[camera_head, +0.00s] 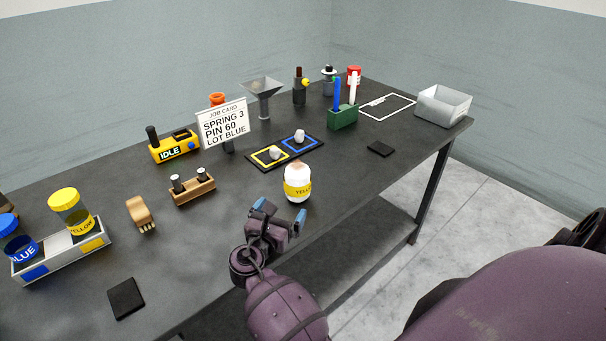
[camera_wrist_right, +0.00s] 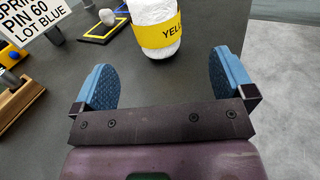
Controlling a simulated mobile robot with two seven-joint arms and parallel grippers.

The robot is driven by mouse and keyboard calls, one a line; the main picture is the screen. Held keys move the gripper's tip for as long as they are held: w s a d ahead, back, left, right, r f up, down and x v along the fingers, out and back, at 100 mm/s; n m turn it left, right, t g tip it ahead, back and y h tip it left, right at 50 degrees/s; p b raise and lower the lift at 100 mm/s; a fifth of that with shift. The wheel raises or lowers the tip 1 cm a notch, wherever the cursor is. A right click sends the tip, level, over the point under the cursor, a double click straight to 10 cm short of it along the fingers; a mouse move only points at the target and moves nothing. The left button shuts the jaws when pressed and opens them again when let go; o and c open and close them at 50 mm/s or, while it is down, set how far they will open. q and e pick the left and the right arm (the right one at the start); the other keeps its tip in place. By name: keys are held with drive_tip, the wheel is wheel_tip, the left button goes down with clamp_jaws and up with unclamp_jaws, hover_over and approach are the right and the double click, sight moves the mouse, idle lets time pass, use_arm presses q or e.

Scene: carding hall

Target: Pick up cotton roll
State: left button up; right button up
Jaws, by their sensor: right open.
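The cotton roll (camera_head: 297,174) is a white upright roll with a yellow band lettered "YELLO...". It stands on the dark table near the front edge. It also shows in the right wrist view (camera_wrist_right: 155,15), its top cut off by the frame. My right gripper (camera_head: 281,212) is open and empty, just in front of the roll. In the right wrist view its blue pads (camera_wrist_right: 160,82) are spread wide, with the roll beyond them and apart from them. My left gripper is not in view.
A job card (camera_head: 222,124) reads spring 3, pin 60, lot blue. A tray (camera_head: 62,258) with yellow and blue jars stands at left. Yellow and blue framed pads (camera_head: 285,163) with white tufts lie behind the roll. A grey bin (camera_head: 443,105) stands at the far right corner.

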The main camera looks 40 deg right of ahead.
sight(292, 186)
drive_tip(key=shift+w+d, duration=0.65)
drive_tip(key=shift+d, duration=0.15)
drive_tip(key=b+x, duration=0.1)
drive_tip(key=x, duration=0.2)
drive_tip(key=shift+w+d, duration=0.15)
drive_tip(key=shift+b+x, duration=0.3)
drive_tip(key=shift+x, duration=0.5)
drive_tip(key=b+x, duration=0.1)
drive_tip(key=x, duration=0.3)
drive_tip(key=shift+w+r, duration=0.15)
drive_tip(key=shift+w, duration=0.05)
drive_tip(key=shift+w+d, duration=0.1)
drive_tip(key=shift+d, duration=0.1)
drive_tip(key=shift+r, duration=0.15)
drive_tip(key=c, duration=0.9)
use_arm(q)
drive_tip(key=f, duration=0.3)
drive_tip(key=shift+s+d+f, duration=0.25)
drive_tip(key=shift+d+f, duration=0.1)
use_arm(e)
drive_tip(key=shift+c, duration=0.3)
